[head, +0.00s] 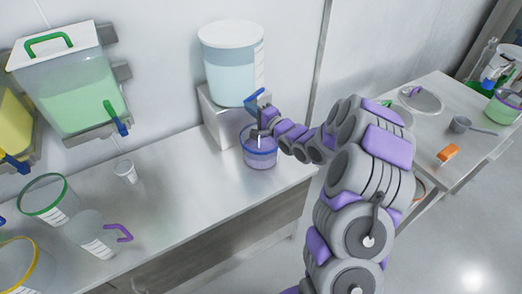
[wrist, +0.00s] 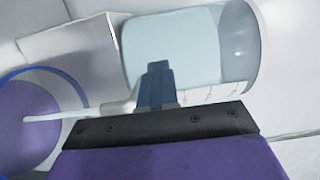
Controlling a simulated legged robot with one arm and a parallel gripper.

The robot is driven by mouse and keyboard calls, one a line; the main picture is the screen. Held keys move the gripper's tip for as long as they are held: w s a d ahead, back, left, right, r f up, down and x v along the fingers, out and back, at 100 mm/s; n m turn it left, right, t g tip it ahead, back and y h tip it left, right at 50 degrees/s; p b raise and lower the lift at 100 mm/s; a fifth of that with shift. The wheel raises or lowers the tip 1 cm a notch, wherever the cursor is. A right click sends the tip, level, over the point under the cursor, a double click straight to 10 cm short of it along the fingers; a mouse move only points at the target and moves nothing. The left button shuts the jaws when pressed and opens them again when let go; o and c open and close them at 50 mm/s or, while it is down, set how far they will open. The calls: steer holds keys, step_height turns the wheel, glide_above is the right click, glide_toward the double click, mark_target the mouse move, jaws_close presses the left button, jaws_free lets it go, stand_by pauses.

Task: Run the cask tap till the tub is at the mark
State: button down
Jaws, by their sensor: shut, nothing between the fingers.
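The cask (head: 232,62) is a clear, white-lidded vessel of pale blue liquid on a metal stand; it also shows in the wrist view (wrist: 175,45). Its tap has a blue lever (head: 258,100), seen close up in the wrist view (wrist: 156,85). A pale streak (wrist: 60,117) runs from the spout into the tub, looking like flowing liquid. The tub (head: 260,152) has a blue rim and stands below the tap; part of it shows in the wrist view (wrist: 52,80). Its level and mark are not readable. My gripper (head: 262,130) is shut and empty, close by the lever.
A green-rimmed tub (head: 45,198), a jug (head: 92,235) and a small cup (head: 125,171) stand on the bench. Another table (head: 435,120) at right bears a lid, a scoop and an orange block.

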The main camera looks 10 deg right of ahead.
steer(key=shift+p+v, duration=1.3)
steer(key=shift+v, duration=0.6)
